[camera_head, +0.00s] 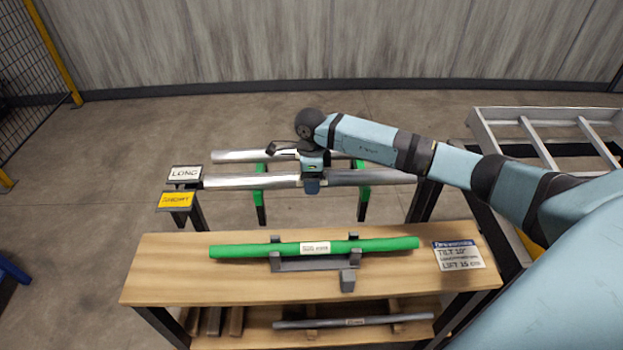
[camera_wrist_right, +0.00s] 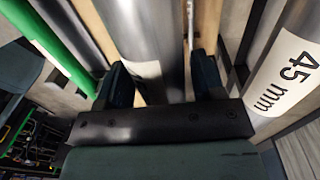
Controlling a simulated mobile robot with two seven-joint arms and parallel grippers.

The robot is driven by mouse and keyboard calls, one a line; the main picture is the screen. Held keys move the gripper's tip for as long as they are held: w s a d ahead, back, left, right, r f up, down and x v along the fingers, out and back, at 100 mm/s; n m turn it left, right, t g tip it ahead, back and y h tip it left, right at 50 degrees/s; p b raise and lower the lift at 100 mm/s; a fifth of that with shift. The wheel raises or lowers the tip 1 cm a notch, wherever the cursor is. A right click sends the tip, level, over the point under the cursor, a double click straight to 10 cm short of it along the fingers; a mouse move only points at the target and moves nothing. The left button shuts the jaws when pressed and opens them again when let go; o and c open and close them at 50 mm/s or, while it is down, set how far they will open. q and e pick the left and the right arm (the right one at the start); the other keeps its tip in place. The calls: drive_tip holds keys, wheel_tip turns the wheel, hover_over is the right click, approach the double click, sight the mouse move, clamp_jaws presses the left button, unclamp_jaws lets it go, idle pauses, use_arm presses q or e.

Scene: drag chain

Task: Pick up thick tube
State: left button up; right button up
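Two silver tubes lie side by side across a rack behind the table, a front one (camera_head: 240,182) and a back one (camera_head: 240,156). My right gripper (camera_head: 312,184) is at the middle of the front tube, coming from above. In the right wrist view, its fingers straddle a silver tube (camera_wrist_right: 140,30) with a white label. A gap shows beside the right-hand finger, so it looks open. The other tube (camera_wrist_right: 285,70), marked 45 mm, lies outside the fingers to the right. I cannot tell which tube is thicker. My left gripper is out of view.
A green tube (camera_head: 235,251) rests in a holder on the wooden table (camera_head: 160,280). Signs reading LONG (camera_head: 185,173) and SHORT (camera_head: 175,201) stand at the rack's left end. A thin grey tube (camera_head: 300,324) lies on the lower shelf. A metal frame (camera_head: 540,120) stands at right.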

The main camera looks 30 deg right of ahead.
drive_tip(key=c, duration=0.9)
drive_tip(key=shift+r, duration=0.1)
drive_tip(key=shift+c, duration=0.2)
